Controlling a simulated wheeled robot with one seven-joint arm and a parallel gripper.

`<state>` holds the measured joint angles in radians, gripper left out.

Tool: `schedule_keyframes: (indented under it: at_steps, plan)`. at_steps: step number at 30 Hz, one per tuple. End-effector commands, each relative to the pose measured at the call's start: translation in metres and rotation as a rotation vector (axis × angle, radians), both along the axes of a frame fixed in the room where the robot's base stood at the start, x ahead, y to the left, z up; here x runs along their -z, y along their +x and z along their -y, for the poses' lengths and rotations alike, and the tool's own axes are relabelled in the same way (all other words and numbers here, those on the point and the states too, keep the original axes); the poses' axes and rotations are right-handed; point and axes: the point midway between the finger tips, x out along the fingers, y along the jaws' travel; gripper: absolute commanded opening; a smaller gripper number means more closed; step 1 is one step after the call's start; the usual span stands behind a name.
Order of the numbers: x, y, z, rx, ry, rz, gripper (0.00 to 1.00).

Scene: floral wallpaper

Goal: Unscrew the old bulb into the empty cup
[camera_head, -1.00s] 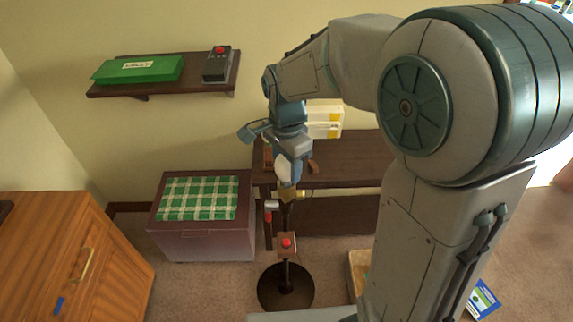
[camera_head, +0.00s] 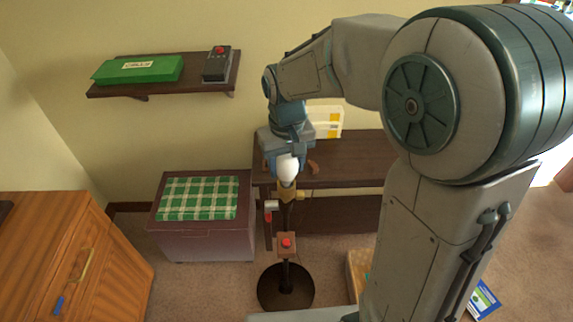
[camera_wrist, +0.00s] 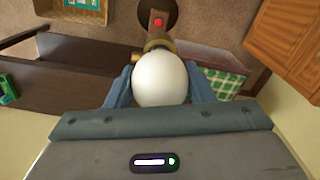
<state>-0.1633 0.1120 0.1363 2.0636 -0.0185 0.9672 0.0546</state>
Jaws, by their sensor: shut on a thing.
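The old bulb (camera_head: 287,168) is white and round and sits upright at the top of a dark lamp stand (camera_head: 286,275). A brass-coloured socket (camera_head: 286,192) is just below it. My gripper (camera_head: 284,166) is around the bulb from above and behind. In the wrist view, the fingers of my gripper (camera_wrist: 160,88) are shut on the bulb (camera_wrist: 160,80), one on each side. The bulb's base meets the socket (camera_wrist: 158,45); its thread is hidden. I cannot make out the empty cup in either view.
A dark table (camera_head: 345,150) stands behind the lamp, with a white and yellow box (camera_head: 327,122) on it. A chest with a green checked top (camera_head: 198,199) is at left. A wall shelf (camera_head: 160,87) holds a green case and a red-button box. A red button (camera_head: 286,243) is on the stand.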

Motion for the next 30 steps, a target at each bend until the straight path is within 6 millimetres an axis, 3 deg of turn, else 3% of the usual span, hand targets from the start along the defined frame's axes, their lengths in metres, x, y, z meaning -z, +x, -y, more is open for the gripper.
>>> schedule_keyframes:
  at_steps: [7,8,10,11,20,30]
  plan:
    - [-0.0003,0.0005,-0.0004,-0.028,0.001,0.002,0.17]
    - [-0.0003,0.0005,-0.0004,-0.028,0.001,0.002,0.51]
    - [-0.0003,0.0004,-0.0004,-0.027,0.001,0.002,0.70]
    - [-0.0003,0.0004,-0.0004,-0.027,0.001,0.002,0.73]
    - [0.0000,0.0000,-0.0003,0.007,0.000,0.000,0.73]
    - [0.0000,0.0000,-0.0002,0.442,0.000,0.000,0.73]
